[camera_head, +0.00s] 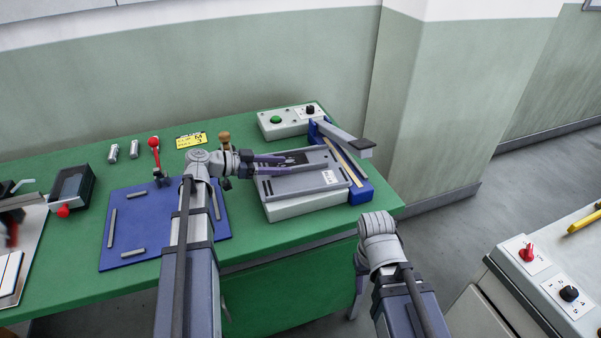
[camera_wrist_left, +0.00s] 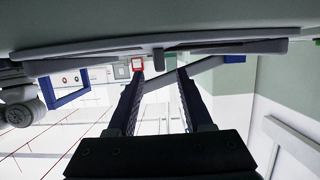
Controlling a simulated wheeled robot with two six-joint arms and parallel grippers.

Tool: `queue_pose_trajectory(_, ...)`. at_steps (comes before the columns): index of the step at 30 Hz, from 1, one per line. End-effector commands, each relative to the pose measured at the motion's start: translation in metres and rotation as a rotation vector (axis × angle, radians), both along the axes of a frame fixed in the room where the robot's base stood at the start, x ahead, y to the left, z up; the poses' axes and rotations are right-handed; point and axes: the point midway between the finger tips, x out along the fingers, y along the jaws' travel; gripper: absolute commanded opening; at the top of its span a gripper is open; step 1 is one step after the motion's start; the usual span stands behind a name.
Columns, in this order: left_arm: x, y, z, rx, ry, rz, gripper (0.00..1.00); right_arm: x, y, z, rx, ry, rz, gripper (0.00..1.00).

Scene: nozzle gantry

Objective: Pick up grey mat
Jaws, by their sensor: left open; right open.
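The grey mat (camera_head: 305,181) appears to be the flat, raised-edged grey piece with a small white label, lying on a white box at the table's right. My left gripper (camera_head: 284,164) is open at the left side of this grey piece, its fingers pointing right over or beside it. I cannot tell whether they touch. In the left wrist view the fingers of my left gripper (camera_wrist_left: 159,72) are apart, with a small dark tab between their tips under a wide grey surface. My right gripper (camera_head: 358,292) hangs in front of the table, partly hidden by its arm, and holds nothing visible.
A blue press with a lever (camera_head: 345,138) stands right of the white box (camera_head: 310,205). A control box (camera_head: 290,121) stands behind. A blue mat (camera_head: 130,215) with several grey bars lies left, partly behind my left arm. A red-knobbed lever (camera_head: 155,155) rises near its back edge.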

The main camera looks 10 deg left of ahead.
Motion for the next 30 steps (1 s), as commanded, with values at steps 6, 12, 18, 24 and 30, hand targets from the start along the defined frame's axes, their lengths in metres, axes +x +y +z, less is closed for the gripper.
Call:
queue_pose_trajectory(6,0.004,-0.01,-0.004,0.001,-0.001,0.001,0.51,0.0,0.0,-0.004,0.0,0.0,0.0,0.5)
queue_pose_trajectory(12,0.018,-0.035,-0.013,0.001,-0.001,-0.003,0.51,0.0,0.0,-0.012,0.0,0.0,0.0,0.5)
queue_pose_trajectory(18,0.024,-0.044,-0.014,0.0,0.0,0.001,0.51,0.0,0.0,-0.014,0.0,0.0,0.0,0.5)
queue_pose_trajectory(24,0.024,-0.044,-0.014,0.0,0.0,0.001,0.42,0.0,0.0,-0.013,0.0,0.0,0.0,0.5)
queue_pose_trajectory(30,0.024,-0.043,-0.014,0.0,0.0,0.002,0.19,0.0,0.0,-0.014,0.0,0.0,0.0,0.5)
